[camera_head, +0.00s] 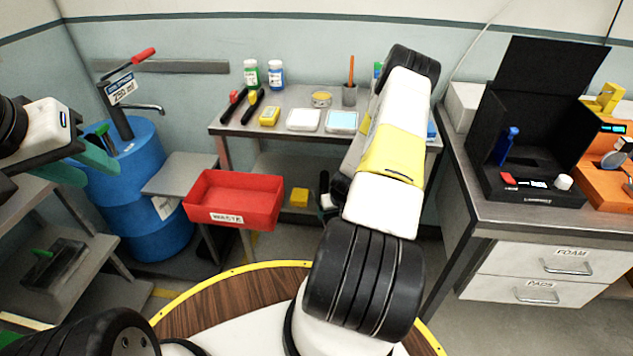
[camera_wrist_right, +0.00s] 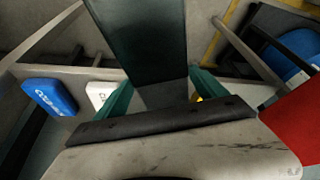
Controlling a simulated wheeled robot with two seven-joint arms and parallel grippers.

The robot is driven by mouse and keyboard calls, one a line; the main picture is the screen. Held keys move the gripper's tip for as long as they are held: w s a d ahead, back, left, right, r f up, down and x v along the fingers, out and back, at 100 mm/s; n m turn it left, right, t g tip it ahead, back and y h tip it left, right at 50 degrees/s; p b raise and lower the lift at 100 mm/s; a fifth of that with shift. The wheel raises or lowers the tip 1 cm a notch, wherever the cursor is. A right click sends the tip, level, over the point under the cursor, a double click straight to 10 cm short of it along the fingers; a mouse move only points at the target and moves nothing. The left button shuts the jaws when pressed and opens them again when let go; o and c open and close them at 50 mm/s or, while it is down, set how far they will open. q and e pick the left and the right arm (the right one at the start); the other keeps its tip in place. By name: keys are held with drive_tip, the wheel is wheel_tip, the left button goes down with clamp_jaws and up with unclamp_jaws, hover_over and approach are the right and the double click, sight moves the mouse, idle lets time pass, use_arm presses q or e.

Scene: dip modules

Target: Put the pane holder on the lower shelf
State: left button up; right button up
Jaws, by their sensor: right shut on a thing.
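My right gripper (camera_wrist_right: 160,96) has its teal fingers closed on a dark flat panel (camera_wrist_right: 140,40), seemingly the pane holder, which rises up the middle of the right wrist view. In the head view my right arm reaches over the grey bench and hides that gripper and most of what it holds. The lower shelf (camera_head: 268,172) lies under the bench top, partly hidden by my arm and the red bin. My left gripper (camera_head: 92,166) is at the left edge of the head view, near the blue drum, with its teal fingers apart and nothing visible between them.
The bench top (camera_head: 220,127) carries bottles, tools and trays. A yellow block (camera_head: 299,197) sits on the lower shelf. A red bin (camera_head: 233,203) stands in front at left, beside a blue drum (camera_head: 135,180). A drawer cabinet (camera_head: 540,262) bounds the right side.

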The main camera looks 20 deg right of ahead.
drive_tip(key=w+d, duration=0.2)
drive_tip(key=w, duration=0.1)
drive_tip(key=w+d, duration=0.1)
drive_tip(key=w, duration=0.1)
drive_tip(key=shift+w+d+f, duration=0.2)
drive_tip(key=shift+d+f, duration=0.15)
drive_tip(key=shift+s+x, duration=0.2)
drive_tip(key=shift+x, duration=0.65)
drive_tip(key=shift+s+x, duration=0.15)
drive_tip(key=shift+x, duration=0.75)
drive_tip(key=shift+f, duration=0.15)
drive_tip(key=o, duration=1.3)
drive_tip(key=shift+f, duration=0.1)
drive_tip(key=v, duration=1.2)
drive_tip(key=shift+s, duration=0.1)
